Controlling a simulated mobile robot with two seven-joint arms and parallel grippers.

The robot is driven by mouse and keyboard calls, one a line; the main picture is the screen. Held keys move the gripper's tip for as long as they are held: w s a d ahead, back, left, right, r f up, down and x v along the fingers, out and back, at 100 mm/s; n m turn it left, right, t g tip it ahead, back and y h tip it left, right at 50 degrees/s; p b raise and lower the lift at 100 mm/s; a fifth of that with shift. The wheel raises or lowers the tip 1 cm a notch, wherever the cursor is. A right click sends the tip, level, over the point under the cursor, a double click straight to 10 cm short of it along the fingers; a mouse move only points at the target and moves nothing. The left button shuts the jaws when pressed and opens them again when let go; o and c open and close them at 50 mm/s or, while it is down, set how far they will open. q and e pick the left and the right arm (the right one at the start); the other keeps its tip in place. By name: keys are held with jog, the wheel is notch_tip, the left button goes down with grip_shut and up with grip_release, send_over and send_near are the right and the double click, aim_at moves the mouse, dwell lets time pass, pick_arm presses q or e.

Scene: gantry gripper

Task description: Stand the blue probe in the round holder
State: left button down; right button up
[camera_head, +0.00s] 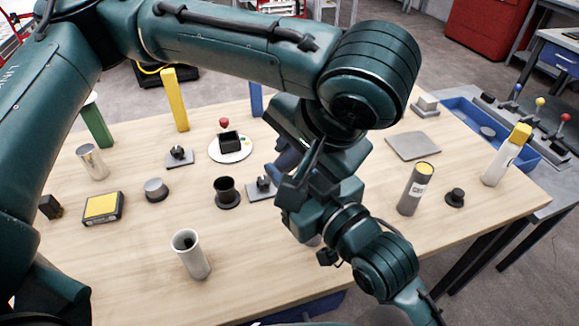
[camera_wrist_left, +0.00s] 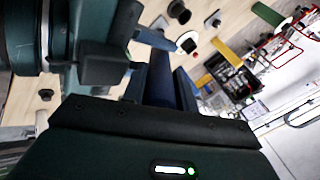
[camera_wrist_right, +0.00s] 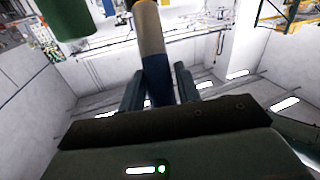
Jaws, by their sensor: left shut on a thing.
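The blue probe (camera_wrist_left: 160,80) sits between the fingers of my left gripper (camera_wrist_left: 161,72), which is shut on it. In the head view a dark blue piece (camera_head: 286,157) shows at the gripper, with the rest hidden by my arms. My right gripper (camera_wrist_right: 158,72) is close to the left one. Its fingers flank a cylinder (camera_wrist_right: 149,30), blue between the fingers and beige beyond; I cannot tell whether they press on it. A round black cup on a flange (camera_head: 226,190), which looks like the round holder, stands upright on the table left of my grippers.
A pale hollow tube (camera_head: 193,262) stands near the table's front. A grey can with a yellow top (camera_head: 416,190) and a black knob (camera_head: 455,197) stand right. A yellow-black box (camera_head: 103,208), a metal can (camera_head: 93,163) and a white plate (camera_head: 231,150) are left. Yellow (camera_head: 174,100) and green (camera_head: 97,125) posts stand behind.

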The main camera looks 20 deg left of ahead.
jog(key=shift+s+a, duration=0.1)
jog(key=shift+s, duration=0.05)
jog(key=c, duration=0.6)
pick_arm(q)
jog(key=c, duration=1.2)
grip_release()
pick_arm(e)
grip_shut()
pick_arm(q)
jog(key=shift+o, duration=0.9)
jog(key=shift+d, duration=0.1)
pick_arm(e)
jog(key=shift+r, duration=0.1)
pick_arm(q)
jog(key=shift+s, duration=0.1)
jog(key=v, duration=1.2)
